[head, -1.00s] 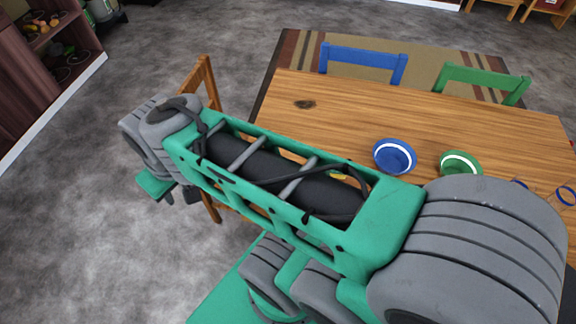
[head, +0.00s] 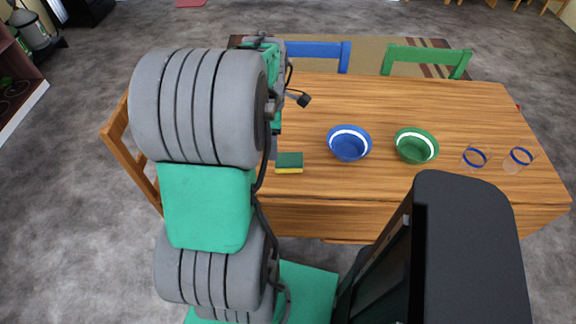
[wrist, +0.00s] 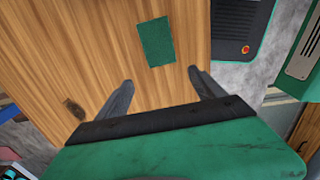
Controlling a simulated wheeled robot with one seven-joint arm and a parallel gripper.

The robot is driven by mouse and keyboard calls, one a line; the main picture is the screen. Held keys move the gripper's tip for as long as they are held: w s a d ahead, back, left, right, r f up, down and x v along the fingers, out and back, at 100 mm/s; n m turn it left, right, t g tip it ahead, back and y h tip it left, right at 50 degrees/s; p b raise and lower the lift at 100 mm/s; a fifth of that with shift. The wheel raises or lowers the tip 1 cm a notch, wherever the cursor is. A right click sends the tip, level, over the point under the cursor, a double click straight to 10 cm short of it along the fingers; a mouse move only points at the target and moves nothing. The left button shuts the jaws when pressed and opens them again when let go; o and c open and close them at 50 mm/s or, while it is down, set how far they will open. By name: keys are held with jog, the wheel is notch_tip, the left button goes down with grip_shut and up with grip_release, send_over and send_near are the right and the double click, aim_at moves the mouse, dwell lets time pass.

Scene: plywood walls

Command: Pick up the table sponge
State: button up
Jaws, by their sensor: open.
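The table sponge (head: 289,162) is a small block, dark green on top and yellow below. It lies flat on the wooden table (head: 330,190) near its front left edge. In the wrist view the sponge (wrist: 156,41) shows as a green rectangle, beyond the fingertips and roughly between them. My gripper (wrist: 160,82) is open and empty, its two fingers spread apart above the table. In the head view my arm hides most of the gripper.
A blue bowl (head: 348,144) stands right of the sponge, then a green bowl (head: 416,146) and two clear glasses with blue bands (head: 474,157). A blue chair (head: 318,52) and a green chair (head: 428,58) stand behind the table; a wooden chair (head: 118,140) is at its left end.

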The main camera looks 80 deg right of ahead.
send_over(289, 159)
jog(key=shift+s+d+f, duration=0.1)
jog(key=shift+s+f, duration=0.05)
jog(key=shift+f, duration=0.35)
jog(key=shift+s+d+f, duration=0.1)
jog(key=shift+s+f, duration=0.05)
jog(key=shift+f, duration=0.3)
jog(key=f, duration=0.7)
jog(key=shift+w+a+f, duration=0.15)
jog(key=shift+w+a, duration=0.1)
jog(key=shift+c, duration=0.4)
jog(key=c, duration=1.3)
